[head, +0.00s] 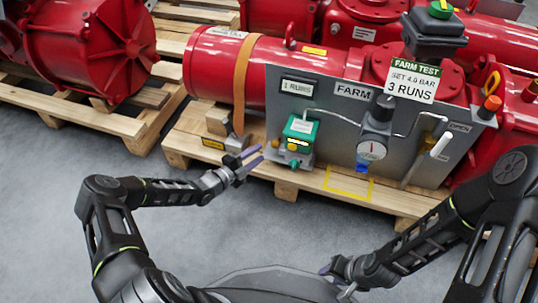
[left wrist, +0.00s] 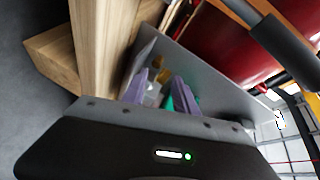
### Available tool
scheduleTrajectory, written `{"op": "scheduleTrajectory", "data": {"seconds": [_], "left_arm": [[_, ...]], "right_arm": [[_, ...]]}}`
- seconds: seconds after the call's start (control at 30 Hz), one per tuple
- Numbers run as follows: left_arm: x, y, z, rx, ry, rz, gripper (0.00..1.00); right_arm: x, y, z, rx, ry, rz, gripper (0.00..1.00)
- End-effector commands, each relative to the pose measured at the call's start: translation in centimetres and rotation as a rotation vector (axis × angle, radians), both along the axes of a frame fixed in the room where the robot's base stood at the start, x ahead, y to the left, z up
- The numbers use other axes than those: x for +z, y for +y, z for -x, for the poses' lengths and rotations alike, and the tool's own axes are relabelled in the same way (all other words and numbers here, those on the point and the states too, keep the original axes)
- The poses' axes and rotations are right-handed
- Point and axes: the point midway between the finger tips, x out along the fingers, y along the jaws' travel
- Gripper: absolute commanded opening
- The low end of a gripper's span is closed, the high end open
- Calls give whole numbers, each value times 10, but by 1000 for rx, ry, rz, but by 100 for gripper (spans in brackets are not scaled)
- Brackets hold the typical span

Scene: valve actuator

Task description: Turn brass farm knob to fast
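The grey FARM panel (head: 330,120) stands on a pallet against a red actuator. At its left is a green unit (head: 300,130) with a small brass-coloured knob (head: 292,147) on its front and a green knob (head: 294,165) below. Any fast or slow marking is too small to read. My left gripper (head: 251,159) is open and empty, just left of the unit and apart from it. In the left wrist view, brass (left wrist: 160,62) and green parts (left wrist: 179,93) show beyond the purple fingers. My right gripper (head: 337,268) is low, far from the panel; its opening is unclear.
Right of the green unit, a gauge (head: 372,150) with a blue part below and a white-handled lever (head: 440,144) stick out from the panel. A sign (head: 412,82) reads "SET 4.0 BAR, 3 RUNS". The floor (head: 235,235) in front is clear.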

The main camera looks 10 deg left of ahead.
Motion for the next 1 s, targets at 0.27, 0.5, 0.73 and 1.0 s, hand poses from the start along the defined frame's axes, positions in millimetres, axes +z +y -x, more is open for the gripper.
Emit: {"op": "scheduleTrajectory", "data": {"seconds": [0.27, 0.5, 0.73, 1.0], "left_arm": [[5, 14, 13, -147, -277, -176, 35], [7, 13, 14, -158, -292, -187, 35], [6, 10, 11, -158, -290, -186, 35], [4, -11, -16, -158, -291, -185, 35]], "right_arm": [[-23, 7, -7, 18, -22, -14, 36], [-22, 7, -7, 19, -22, -15, 36], [-24, 7, -7, 19, -22, -15, 36], [-37, 7, -9, 18, -22, -17, 36]]}}
